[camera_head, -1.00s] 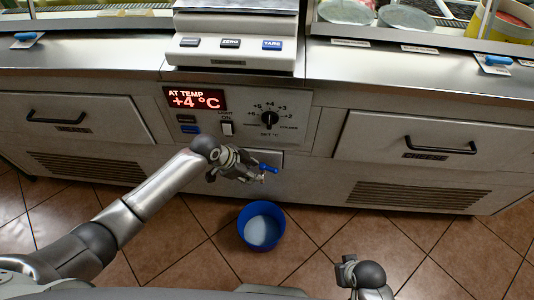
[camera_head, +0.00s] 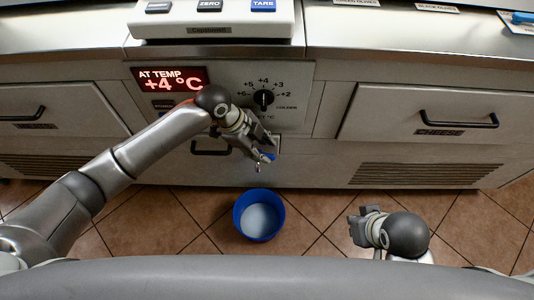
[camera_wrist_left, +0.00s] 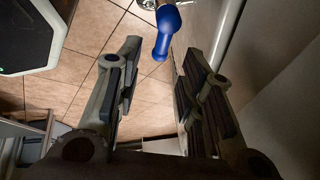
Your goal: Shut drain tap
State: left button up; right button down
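The drain tap's blue handle (camera_head: 268,157) is on the front of the counter, low down below the temperature dial. My left gripper (camera_head: 265,158) is at the handle and partly hides it. In the left wrist view the rounded blue handle (camera_wrist_left: 168,32) shows at the top, with metal of the tap behind it. The two fingers of my left gripper (camera_wrist_left: 158,68) are spread apart, and the handle is beyond their tips, nearer the right finger. Contact cannot be made out. My right gripper (camera_head: 364,228) hangs over the floor at the right; its fingers are unclear.
A blue bucket (camera_head: 259,215) with a pale inside stands on the tiled floor below the tap. The counter front has a red display (camera_head: 170,79), a black dial (camera_head: 264,97) and a drawer with a black handle (camera_head: 459,119). Floor around the bucket is clear.

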aim_at(268, 155)
pick_arm(q)
jog(key=shift+b+x, duration=0.4)
jog(key=shift+x, duration=1.6)
pick_arm(e)
jog(key=shift+f, duration=0.55)
pick_arm(q)
grip_shut()
jog(key=shift+r+p, duration=0.2)
jog(key=shift+p, duration=0.35)
jog(key=n+p, duration=0.2)
jog(key=p, duration=0.1)
jog(key=shift+w+t, duration=0.3)
jog(key=shift+t, duration=0.1)
jog(key=shift+w+d+n+t+p, duration=0.15)
jog(key=shift+n+t+p, duration=0.15)
jog(key=shift+n+p, duration=0.65)
jog(key=shift+f+y+p, duration=0.15)
jog(key=shift+y+p, duration=0.15)
pick_arm(e)
notch_tip(268, 155, down, 16)
jog(key=g, duration=0.1)
